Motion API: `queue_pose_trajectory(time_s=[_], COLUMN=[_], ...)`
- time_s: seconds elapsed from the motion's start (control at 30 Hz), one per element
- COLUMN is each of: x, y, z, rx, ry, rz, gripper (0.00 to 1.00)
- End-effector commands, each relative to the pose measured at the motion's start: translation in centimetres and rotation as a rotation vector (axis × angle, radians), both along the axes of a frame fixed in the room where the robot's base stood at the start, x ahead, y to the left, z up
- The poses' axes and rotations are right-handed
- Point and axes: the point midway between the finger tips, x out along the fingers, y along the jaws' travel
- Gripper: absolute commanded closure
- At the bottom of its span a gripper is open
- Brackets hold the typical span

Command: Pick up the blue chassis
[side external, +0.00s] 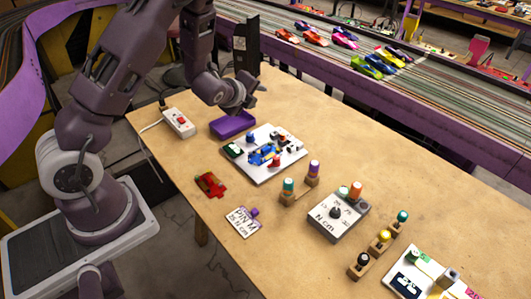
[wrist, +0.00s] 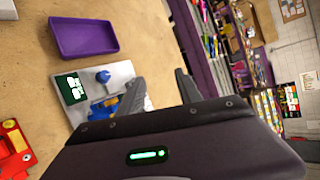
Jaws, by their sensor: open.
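The blue chassis (side external: 262,156) lies on a white test board (side external: 283,172) near the middle of the table in the side external view. In the wrist view, blue parts that look like the chassis (wrist: 106,109) show beside the left finger, which hides some of them. My gripper (side external: 257,93) is above the table, behind and higher than the board, apart from the chassis. In the wrist view my gripper (wrist: 160,82) has its two fingers apart with nothing between them.
A purple tray (side external: 233,124) sits just behind the board. A white switch box (side external: 179,122) and a red chassis (side external: 211,184) lie to the left. Pegs in wooden blocks, a grey torque box (side external: 338,217) and a sign card (side external: 243,222) stand nearer. The table's back right is clear.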

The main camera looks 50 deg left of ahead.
Motion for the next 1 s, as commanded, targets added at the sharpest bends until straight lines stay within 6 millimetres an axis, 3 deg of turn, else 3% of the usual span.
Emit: queue_pose_trajectory(time_s=[0.03, 0.1, 0.2, 0.33, 0.5, 0.83, 1.0], x=[0.0, -0.2, -1.7, -4.4, -5.5, -0.5, 0.6], y=[0.9, 1.5, 1.1, -0.6, -1.9, -2.4, -2.3], z=[-3.3, -6.9, -11.4, -15.1, -16.6, -18.9, -19.4], rx=[0.154, 0.398, 0.701, 0.959, 1.078, 1.081, 1.079], ry=[0.046, 0.083, 0.118, 0.113, 0.085, 0.082, 0.085], rz=[-0.104, -0.287, -0.549, -0.805, -0.928, -0.928, -0.927], gripper=[0.58, 0.58, 0.58, 0.58, 0.58, 0.58, 0.58])
